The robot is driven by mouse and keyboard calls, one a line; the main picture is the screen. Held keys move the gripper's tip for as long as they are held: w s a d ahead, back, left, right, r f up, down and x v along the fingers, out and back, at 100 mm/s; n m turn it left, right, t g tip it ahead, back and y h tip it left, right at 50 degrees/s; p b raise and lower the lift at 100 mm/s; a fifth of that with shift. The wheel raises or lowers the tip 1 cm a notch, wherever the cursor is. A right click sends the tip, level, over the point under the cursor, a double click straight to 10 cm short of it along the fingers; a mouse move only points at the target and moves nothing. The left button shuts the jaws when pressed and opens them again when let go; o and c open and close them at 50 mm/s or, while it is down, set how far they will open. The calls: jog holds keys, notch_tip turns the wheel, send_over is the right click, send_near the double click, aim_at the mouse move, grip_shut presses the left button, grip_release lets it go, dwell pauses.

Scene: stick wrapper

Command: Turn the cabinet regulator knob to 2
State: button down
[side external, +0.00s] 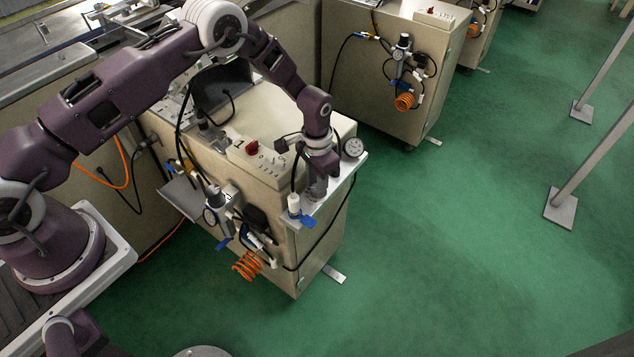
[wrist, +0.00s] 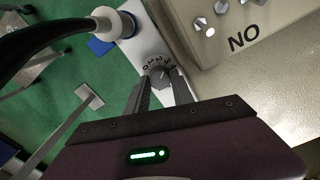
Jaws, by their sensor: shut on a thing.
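The regulator knob (wrist: 159,73) is a small grey knob on a white plate in the wrist view. Small dark numbers stand in an arc around its far side. In the side external view my gripper (side external: 318,188) points down at the white shelf (side external: 343,183) on the cabinet's (side external: 300,255) end. The knob is hidden there behind the gripper.
A white fitting with a blue part (side external: 294,207) stands close to my gripper. A round gauge (side external: 353,147) is on its other side. A control box with a red knob (side external: 252,147) sits on the cabinet top. Hoses hang at the front.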

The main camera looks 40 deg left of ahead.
jog(key=shift+n, duration=2.1)
jog(key=c, duration=1.1)
grip_release()
jog(key=shift+a, duration=0.1)
